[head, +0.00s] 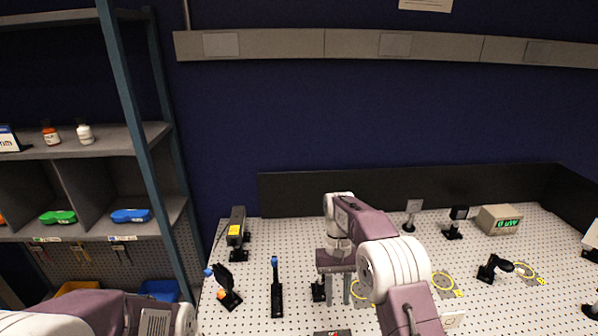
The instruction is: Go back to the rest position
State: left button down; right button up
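My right arm reaches in from the bottom right over the perforated white table (255,263). My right gripper (338,291) points down at the table's middle. Its two fingers are apart, with a gap between them and nothing visible held. A small black mount (318,291) stands just left of the fingers; I cannot tell whether they touch. My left arm shows only as links at the bottom left, and its gripper is out of the picture.
A black device with a yellow label (236,229), a black mount with a blue knob (225,287) and a blue-topped black tool (276,288) stand on the left. A meter (499,219) stands at the back right. Shelves (105,139) with bottles flank the table's left.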

jog(key=s+d+r+t+b, duration=0.2)
jog(key=s+d+r, duration=0.15)
jog(key=s, duration=0.55)
jog(key=s+d+f+t, duration=0.2)
jog(key=s+f+t, duration=0.1)
jog(key=s+f, duration=0.5)
jog(key=shift+s+f+m+b, duration=0.3)
jog(key=shift+s+f+b, duration=0.05)
jog(key=shift+s+f, duration=0.1)
